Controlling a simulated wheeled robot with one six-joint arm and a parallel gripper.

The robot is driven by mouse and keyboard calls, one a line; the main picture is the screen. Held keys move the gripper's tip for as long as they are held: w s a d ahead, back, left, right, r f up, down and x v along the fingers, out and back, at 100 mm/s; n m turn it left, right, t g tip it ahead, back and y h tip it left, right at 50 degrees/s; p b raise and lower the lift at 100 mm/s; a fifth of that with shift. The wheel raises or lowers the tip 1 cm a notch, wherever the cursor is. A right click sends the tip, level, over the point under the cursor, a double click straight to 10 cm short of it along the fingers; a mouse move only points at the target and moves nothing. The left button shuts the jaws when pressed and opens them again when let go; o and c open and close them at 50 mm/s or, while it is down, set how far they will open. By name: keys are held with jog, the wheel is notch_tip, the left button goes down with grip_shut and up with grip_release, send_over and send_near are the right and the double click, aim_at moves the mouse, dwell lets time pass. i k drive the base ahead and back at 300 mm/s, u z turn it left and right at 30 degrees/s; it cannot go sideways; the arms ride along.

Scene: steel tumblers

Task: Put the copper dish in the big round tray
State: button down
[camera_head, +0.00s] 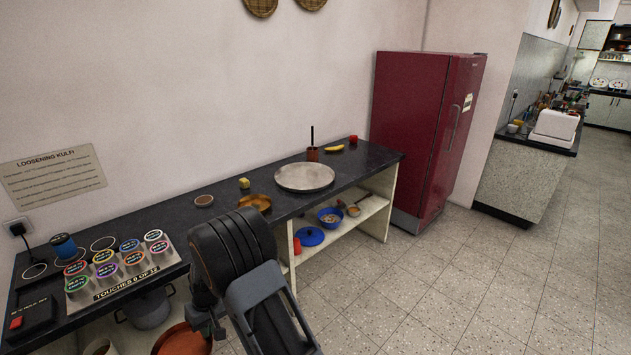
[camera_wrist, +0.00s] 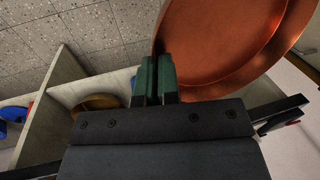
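The copper dish (camera_wrist: 235,75) is a wide, shallow, reddish round dish; in the wrist view it fills the upper right. My gripper (camera_wrist: 157,70) has its two green-padded fingers close together with the dish's rim between them. In the head view the dish (camera_head: 183,341) shows low at the bottom edge, in front of the counter and below its top, partly cut off. My gripper (camera_head: 207,318) is beside its right side there, partly hidden by my arm. The big round tray (camera_head: 305,177), pale and metallic, lies flat and empty on the dark counter.
A golden dish (camera_head: 255,202), a yellow block (camera_head: 244,183) and a small brown dish (camera_head: 204,200) lie left of the tray. A brown cup (camera_head: 312,154), banana (camera_head: 334,148) and red item (camera_head: 353,139) stand behind it. A rack of several labelled tubs (camera_head: 118,262) is at left.

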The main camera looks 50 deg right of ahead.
aim_at(301, 179)
jog(key=z, duration=2.75)
jog(key=i, duration=1.95)
jog(key=u, duration=2.7)
